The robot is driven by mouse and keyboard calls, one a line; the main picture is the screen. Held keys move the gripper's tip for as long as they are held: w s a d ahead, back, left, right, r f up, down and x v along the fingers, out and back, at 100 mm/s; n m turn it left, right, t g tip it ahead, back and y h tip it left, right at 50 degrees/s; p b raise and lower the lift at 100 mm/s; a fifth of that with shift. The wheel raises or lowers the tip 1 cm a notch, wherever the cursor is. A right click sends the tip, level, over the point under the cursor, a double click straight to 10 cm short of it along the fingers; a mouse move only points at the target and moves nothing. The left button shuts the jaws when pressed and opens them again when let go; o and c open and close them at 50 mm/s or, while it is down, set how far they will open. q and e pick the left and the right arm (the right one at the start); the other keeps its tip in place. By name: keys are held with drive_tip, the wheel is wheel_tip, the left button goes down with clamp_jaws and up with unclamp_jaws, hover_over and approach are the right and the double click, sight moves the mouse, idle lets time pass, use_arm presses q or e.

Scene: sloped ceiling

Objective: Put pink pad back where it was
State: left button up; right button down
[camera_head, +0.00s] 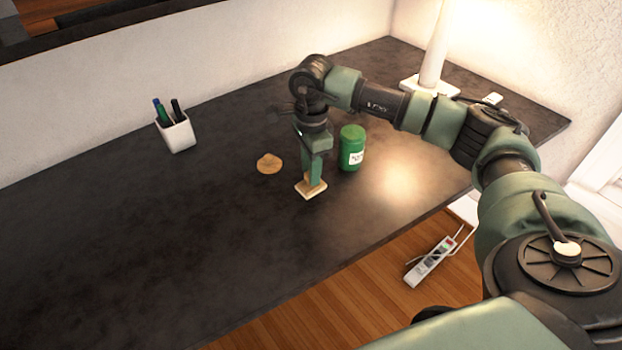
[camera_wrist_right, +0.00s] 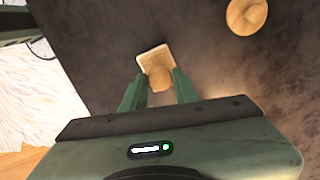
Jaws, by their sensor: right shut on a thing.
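My right gripper (camera_head: 312,179) points down over the dark desk. In the right wrist view its fingers (camera_wrist_right: 160,80) are closed around a small tan rounded piece (camera_wrist_right: 160,79). A pale cream-tan square pad (camera_wrist_right: 152,58) lies directly beneath or against that piece; I cannot tell whether they are one object. In the head view the square pad (camera_head: 309,193) is at the fingertips, on or just above the desk. No clearly pink surface shows. A separate tan rounded flat object (camera_head: 270,163) lies to the left, also in the wrist view (camera_wrist_right: 247,14). My left gripper is not visible.
A green jar (camera_head: 351,150) stands close to the right of my gripper. A white cup with pens (camera_head: 176,133) is near the wall, and a lit lamp (camera_head: 434,55) is at the back right. The desk's left part is clear. A power strip (camera_head: 433,262) is below the desk edge.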

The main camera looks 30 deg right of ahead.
wheel_tip(320, 180, down, 4)
drive_tip(key=shift+f, duration=0.1)
drive_tip(key=c, duration=1.1)
unclamp_jaws()
wheel_tip(320, 180, up, 12)
drive_tip(key=shift+r+b, duration=0.1)
drive_tip(key=shift+b, duration=0.6)
